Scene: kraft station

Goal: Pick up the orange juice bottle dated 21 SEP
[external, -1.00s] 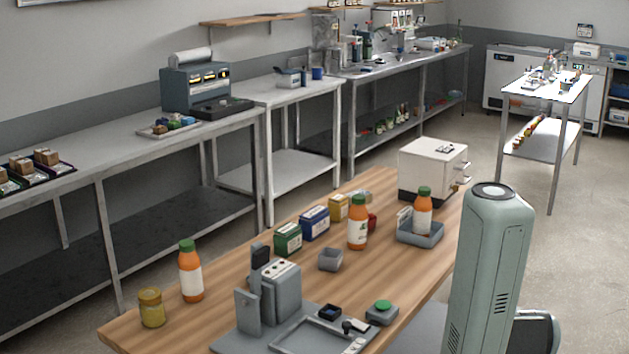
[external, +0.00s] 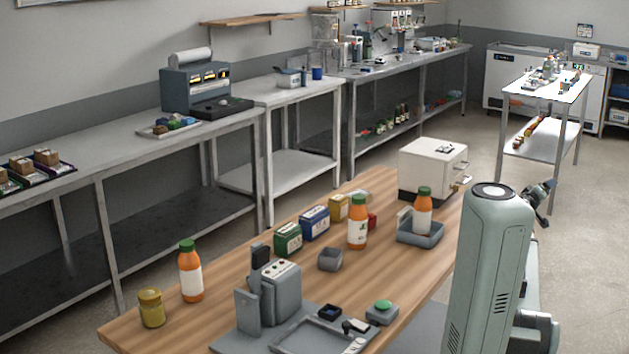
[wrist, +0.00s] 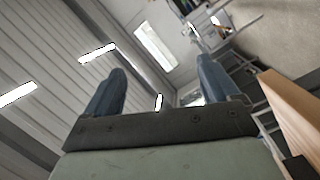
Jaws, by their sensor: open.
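One bottle (external: 190,272) is at the near left, one (external: 357,223) is in the middle beside the boxes, and one (external: 422,212) stands in a grey tray (external: 420,236). The dates on their labels are too small to read. My gripper (external: 545,190) shows partly behind my arm at the right, off the table and away from all bottles. In the wrist view my gripper (wrist: 160,88) is open, with nothing between its fingers.
A yellow-lidded jar (external: 151,308), a grey device (external: 280,292), a small grey bin (external: 330,259), green (external: 288,238) and blue (external: 315,222) boxes and a white cabinet (external: 432,170) share the wooden table (external: 240,262). Its middle left is clear.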

